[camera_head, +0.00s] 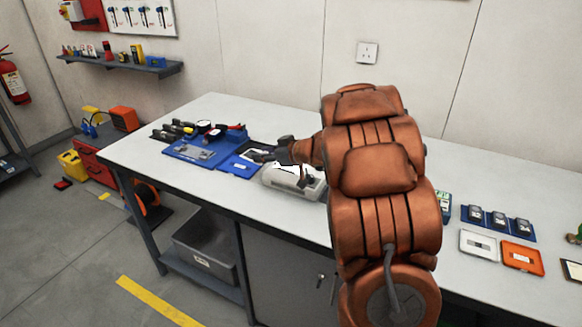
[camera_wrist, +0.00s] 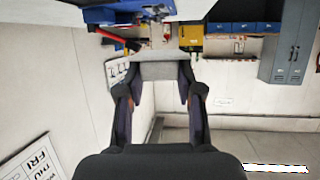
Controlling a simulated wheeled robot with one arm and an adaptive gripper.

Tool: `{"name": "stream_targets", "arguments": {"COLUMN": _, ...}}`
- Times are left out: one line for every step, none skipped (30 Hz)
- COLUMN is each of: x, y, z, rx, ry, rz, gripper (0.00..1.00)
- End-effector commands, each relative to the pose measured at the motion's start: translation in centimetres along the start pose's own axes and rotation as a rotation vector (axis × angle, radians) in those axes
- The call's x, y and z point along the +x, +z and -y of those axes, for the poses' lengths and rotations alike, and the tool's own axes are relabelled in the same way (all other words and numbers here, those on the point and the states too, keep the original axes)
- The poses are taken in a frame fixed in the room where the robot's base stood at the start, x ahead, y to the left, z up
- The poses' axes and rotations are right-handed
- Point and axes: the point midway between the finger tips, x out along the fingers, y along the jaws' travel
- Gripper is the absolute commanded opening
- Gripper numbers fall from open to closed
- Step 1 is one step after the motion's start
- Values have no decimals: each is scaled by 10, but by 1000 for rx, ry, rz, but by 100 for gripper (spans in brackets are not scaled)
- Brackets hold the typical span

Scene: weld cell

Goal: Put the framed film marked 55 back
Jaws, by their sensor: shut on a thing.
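My gripper (camera_head: 268,155) reaches left over the bench, above the blue tray area and beside a pale rounded device (camera_head: 283,177). In the wrist view its two fingers (camera_wrist: 160,80) are apart, with a flat grey piece (camera_wrist: 158,70) between their tips. The gripper is shut on this piece, which looks like a framed film. No number can be read on it. A white framed piece (camera_head: 478,244) and an orange framed piece (camera_head: 522,258) lie flat at the right of the bench. I cannot read a 55 on either.
The bench (camera_head: 225,110) holds a blue tray (camera_head: 192,149) with tools and a smaller blue plate (camera_head: 238,167) at the left. A blue rack (camera_head: 482,216) with dark devices stands at the right. My arm hides the bench's middle. The back left of the bench is clear.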

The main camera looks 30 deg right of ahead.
Motion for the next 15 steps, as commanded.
{"name": "stream_targets", "arguments": {"x": -11, "y": 5, "z": -9, "rx": -3, "ry": -3, "rz": 1, "gripper": 12}}
{"name": "stream_targets", "arguments": {"x": -17, "y": 7, "z": -12, "rx": -6, "ry": -11, "rz": 1, "gripper": 12}}
{"name": "stream_targets", "arguments": {"x": -26, "y": 10, "z": -16, "rx": -11, "ry": -22, "rz": -1, "gripper": 12}}
{"name": "stream_targets", "arguments": {"x": -32, "y": 13, "z": -19, "rx": -14, "ry": -31, "rz": -1, "gripper": 12}}
{"name": "stream_targets", "arguments": {"x": -38, "y": 16, "z": -22, "rx": -17, "ry": -37, "rz": -1, "gripper": 12}}
{"name": "stream_targets", "arguments": {"x": -48, "y": 21, "z": -26, "rx": -21, "ry": -45, "rz": -1, "gripper": 12}}
{"name": "stream_targets", "arguments": {"x": -55, "y": 25, "z": -29, "rx": -24, "ry": -52, "rz": -1, "gripper": 12}}
{"name": "stream_targets", "arguments": {"x": -62, "y": 29, "z": -31, "rx": -26, "ry": -60, "rz": -2, "gripper": 12}}
{"name": "stream_targets", "arguments": {"x": -72, "y": 34, "z": -35, "rx": -29, "ry": -70, "rz": -3, "gripper": 12}}
{"name": "stream_targets", "arguments": {"x": -80, "y": 39, "z": -37, "rx": -31, "ry": -76, "rz": -3, "gripper": 12}}
{"name": "stream_targets", "arguments": {"x": -87, "y": 44, "z": -40, "rx": -34, "ry": -82, "rz": -2, "gripper": 12}}
{"name": "stream_targets", "arguments": {"x": -98, "y": 51, "z": -43, "rx": -37, "ry": -89, "rz": -1, "gripper": 12}}
{"name": "stream_targets", "arguments": {"x": -105, "y": 55, "z": -44, "rx": -39, "ry": -95, "rz": -1, "gripper": 12}}
{"name": "stream_targets", "arguments": {"x": -113, "y": 60, "z": -46, "rx": -41, "ry": -101, "rz": -3, "gripper": 12}}
{"name": "stream_targets", "arguments": {"x": -123, "y": 65, "z": -48, "rx": -43, "ry": -108, "rz": -4, "gripper": 12}}
